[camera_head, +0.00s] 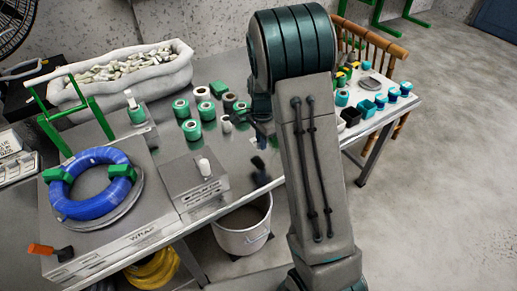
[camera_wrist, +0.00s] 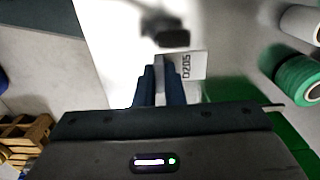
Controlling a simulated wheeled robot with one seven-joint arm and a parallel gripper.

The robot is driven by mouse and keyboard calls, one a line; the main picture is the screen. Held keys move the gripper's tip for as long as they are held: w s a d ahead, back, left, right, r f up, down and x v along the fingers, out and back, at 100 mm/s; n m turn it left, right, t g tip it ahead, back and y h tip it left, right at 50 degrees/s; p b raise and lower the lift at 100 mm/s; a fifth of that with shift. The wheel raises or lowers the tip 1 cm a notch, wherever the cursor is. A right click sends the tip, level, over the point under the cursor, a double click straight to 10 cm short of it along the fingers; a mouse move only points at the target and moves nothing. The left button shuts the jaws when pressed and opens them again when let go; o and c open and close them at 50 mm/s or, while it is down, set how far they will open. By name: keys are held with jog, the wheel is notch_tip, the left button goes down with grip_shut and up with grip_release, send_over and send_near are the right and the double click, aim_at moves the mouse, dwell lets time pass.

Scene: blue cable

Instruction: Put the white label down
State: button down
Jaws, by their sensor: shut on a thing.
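The white label (camera_wrist: 193,65), printed D205, shows in the wrist view just past my fingertips and a little to the right. My gripper (camera_wrist: 159,82) is shut on it, with the blue fingers close together on a pale edge. In the head view my gripper (camera_head: 262,136) is over the front part of the metal table, beside my arm, with a small bit of the white label (camera_head: 253,141) showing next to it. The arm and fingers hide part of the label. I cannot tell if the label touches the table.
Green rolls (camera_head: 192,129) stand left of my gripper. A grey block with a white knob (camera_head: 195,183) and a blue cable coil (camera_head: 92,206) are further left. A bucket (camera_head: 242,235) is below the table edge.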

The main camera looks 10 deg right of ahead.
aim_at(259, 156)
jog(key=shift+w+a+f, duration=0.4)
jog(key=shift+w+a, duration=0.05)
jog(key=shift+w, duration=0.05)
jog(key=shift+f, duration=1.95)
jog(key=shift+f, duration=0.15)
jog(key=c, duration=1.5)
grip_release()
jog(key=shift+c, duration=0.2)
